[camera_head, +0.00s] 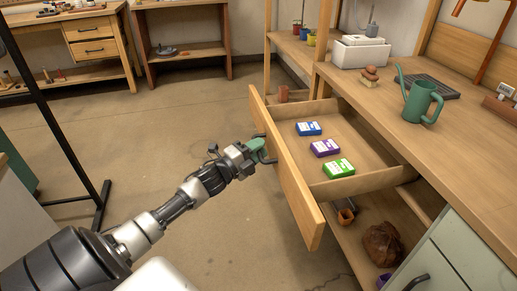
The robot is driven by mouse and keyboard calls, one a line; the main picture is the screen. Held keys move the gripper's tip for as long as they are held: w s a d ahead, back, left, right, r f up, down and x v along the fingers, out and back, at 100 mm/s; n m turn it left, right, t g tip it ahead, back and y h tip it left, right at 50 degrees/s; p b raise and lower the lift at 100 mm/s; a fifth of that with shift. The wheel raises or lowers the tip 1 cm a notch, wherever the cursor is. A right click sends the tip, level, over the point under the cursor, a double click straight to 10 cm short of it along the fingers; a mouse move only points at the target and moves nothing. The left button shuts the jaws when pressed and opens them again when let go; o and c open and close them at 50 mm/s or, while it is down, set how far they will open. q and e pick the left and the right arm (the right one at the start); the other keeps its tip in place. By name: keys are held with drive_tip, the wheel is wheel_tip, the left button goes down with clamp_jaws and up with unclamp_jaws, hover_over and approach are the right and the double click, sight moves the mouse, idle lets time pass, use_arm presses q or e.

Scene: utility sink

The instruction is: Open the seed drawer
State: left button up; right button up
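The seed drawer (285,165) is pulled well out of the wooden bench, and its inside is visible. Three seed packets lie in a row on its floor: a blue one (308,128), a purple one (324,148) and a green one (338,168). My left gripper (263,152) is at the outer side of the drawer front, at the dark handle (268,158). Its green fingers meet the handle; whether they are closed around it is too small to tell. My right gripper is not in view.
Below the drawer are a brown sack (382,244) and a grey cabinet (465,255). A black stand (95,205) is at left. The middle floor is clear.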

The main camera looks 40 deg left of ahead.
use_arm(q)
drive_tip(key=shift+o, duration=0.8)
drive_tip(key=v, duration=1)
drive_tip(key=shift+s, duration=0.4)
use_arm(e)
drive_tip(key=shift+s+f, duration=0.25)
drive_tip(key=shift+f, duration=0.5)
use_arm(q)
drive_tip(key=shift+a, duration=0.1)
